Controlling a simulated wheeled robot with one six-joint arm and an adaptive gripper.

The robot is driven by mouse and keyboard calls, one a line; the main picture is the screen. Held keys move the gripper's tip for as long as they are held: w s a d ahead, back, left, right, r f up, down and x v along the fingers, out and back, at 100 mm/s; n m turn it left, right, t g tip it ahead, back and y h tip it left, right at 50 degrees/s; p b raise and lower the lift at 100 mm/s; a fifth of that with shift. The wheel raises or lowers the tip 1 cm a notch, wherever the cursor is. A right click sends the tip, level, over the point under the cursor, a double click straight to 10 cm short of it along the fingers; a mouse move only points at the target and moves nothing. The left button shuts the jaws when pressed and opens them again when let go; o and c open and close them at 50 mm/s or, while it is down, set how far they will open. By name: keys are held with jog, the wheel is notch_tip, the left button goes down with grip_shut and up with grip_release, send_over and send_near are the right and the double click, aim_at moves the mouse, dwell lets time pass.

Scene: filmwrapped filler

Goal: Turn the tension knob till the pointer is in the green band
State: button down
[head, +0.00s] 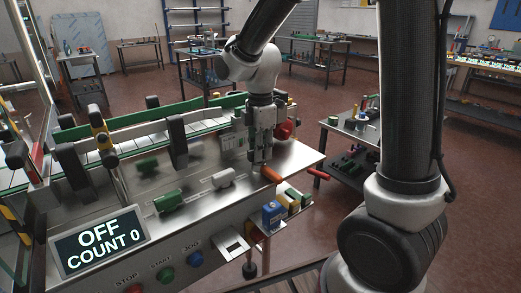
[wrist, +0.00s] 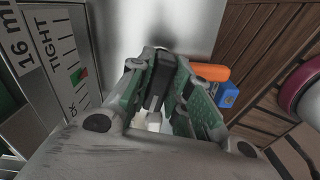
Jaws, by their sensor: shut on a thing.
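My gripper (head: 260,168) points down over the right end of the metal machine top (head: 295,158). In the wrist view my gripper (wrist: 160,85) is shut on the tension knob, which the fingers mostly hide. The knob's turn angle cannot be told. The tension gauge (wrist: 65,60) is a pale scale marked TIGHT at one end, with the other label partly cut off. A small green band (wrist: 75,78) and a red pointer (wrist: 83,73) lie side by side on it. Whether the pointer is fully inside the band is too small to tell.
A display (head: 100,242) reads OFF, COUNT 0. Stop, start (head: 166,274) and jog buttons sit on the front. An orange handle (head: 271,174) lies close to my gripper. A blue box (head: 271,215) stands at the front right. A side table (head: 345,130) stands to the right.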

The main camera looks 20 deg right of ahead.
dwell(0.3)
jog(key=c, duration=1.3)
grip_release()
notch_tip(320, 180, up, 12)
jog(key=shift+r, duration=0.1)
